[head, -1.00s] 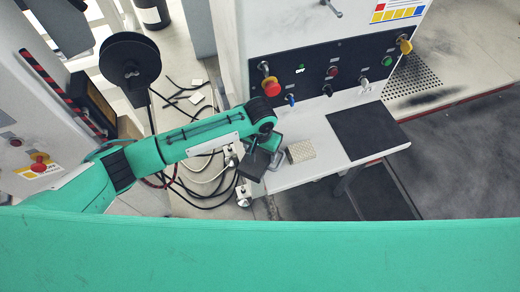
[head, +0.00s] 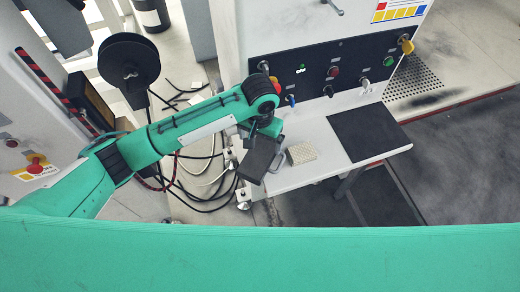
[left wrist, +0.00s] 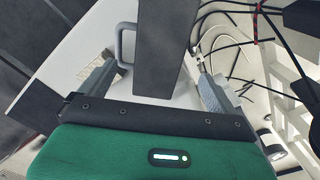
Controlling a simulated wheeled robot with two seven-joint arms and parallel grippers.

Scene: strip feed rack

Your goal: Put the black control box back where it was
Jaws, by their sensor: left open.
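The black control box (head: 257,158) is at the front left corner of the white table (head: 318,166) in the head view. In the left wrist view the box (left wrist: 165,45) runs down from the top edge, between the two fingers. My left gripper (left wrist: 157,78) is open, with one finger on each side of the box and visible gaps. In the head view my left gripper (head: 266,134) is above the box's back end, its fingers largely hidden by the wrist. A grey loop handle (head: 277,161) is beside the box. My right gripper is out of view.
A black mat (head: 368,132) covers the table's right part. A panel with knobs and buttons (head: 318,72) rises behind. Loose black cables (head: 207,203) lie on the floor to the left.

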